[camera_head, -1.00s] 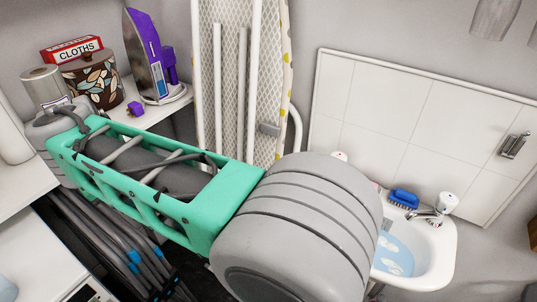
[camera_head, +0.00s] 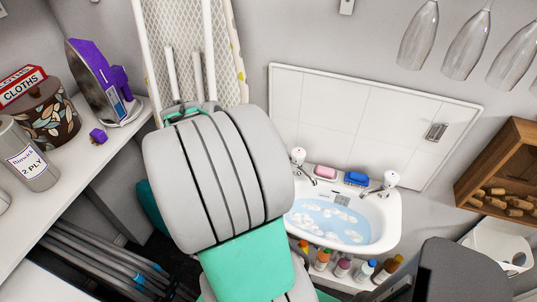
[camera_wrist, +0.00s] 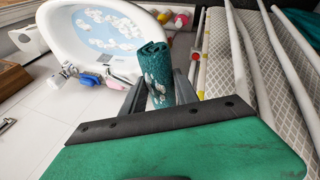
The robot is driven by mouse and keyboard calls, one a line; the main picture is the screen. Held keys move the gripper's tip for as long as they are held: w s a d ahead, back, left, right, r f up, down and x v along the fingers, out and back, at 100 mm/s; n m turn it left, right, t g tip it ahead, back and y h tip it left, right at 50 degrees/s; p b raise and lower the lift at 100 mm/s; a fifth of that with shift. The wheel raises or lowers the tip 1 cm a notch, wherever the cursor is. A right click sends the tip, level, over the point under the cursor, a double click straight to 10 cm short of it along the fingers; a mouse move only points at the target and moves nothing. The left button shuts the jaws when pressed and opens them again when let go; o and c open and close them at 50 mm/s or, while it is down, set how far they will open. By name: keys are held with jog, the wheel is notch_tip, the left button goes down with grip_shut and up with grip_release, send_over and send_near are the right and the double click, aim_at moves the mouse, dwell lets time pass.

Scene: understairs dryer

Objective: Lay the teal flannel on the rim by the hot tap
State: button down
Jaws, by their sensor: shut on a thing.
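The teal flannel (camera_wrist: 154,72) is a rolled bundle with pale marks, standing up between my gripper's fingers in the wrist view. My gripper (camera_wrist: 153,95) is shut on it. In the head view I cannot make out the gripper or the flannel. The white basin (camera_head: 392,218) holds water with foam and has two white-topped taps, a left tap (camera_head: 298,157) and a right tap (camera_head: 390,181). I cannot read which is hot. In the wrist view, the flannel is in front of the basin's near edge (camera_wrist: 75,55), apparently apart from it.
A pink soap (camera_head: 325,172) and a blue brush (camera_head: 356,179) lie on the basin's back rim between the taps. Several bottles (camera_head: 342,268) stand below the basin. Glasses (camera_head: 467,45) hang at upper right. An ironing board (camera_head: 185,40) leans left of the basin.

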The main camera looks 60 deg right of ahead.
jog(key=s+d+m+g, duration=0.1)
jog(key=s+d+m, duration=0.1)
jog(key=s, duration=0.3)
jog(key=d+f+b, duration=0.4)
jog(key=f, duration=0.1)
jog(key=shift+w+d+f, duration=0.15)
jog(key=shift+w+d, duration=0.1)
jog(key=shift+w, duration=0.1)
notch_tip(320, 180, down, 4)
jog(key=b, duration=0.3)
jog(key=shift+f+b, duration=0.35)
jog(key=shift+f, duration=0.05)
jog(key=shift+f, duration=0.2)
jog(key=c, duration=0.9)
grip_release()
jog(key=shift+a, duration=0.1)
jog(key=shift+o, duration=0.2)
jog(key=v, duration=0.8)
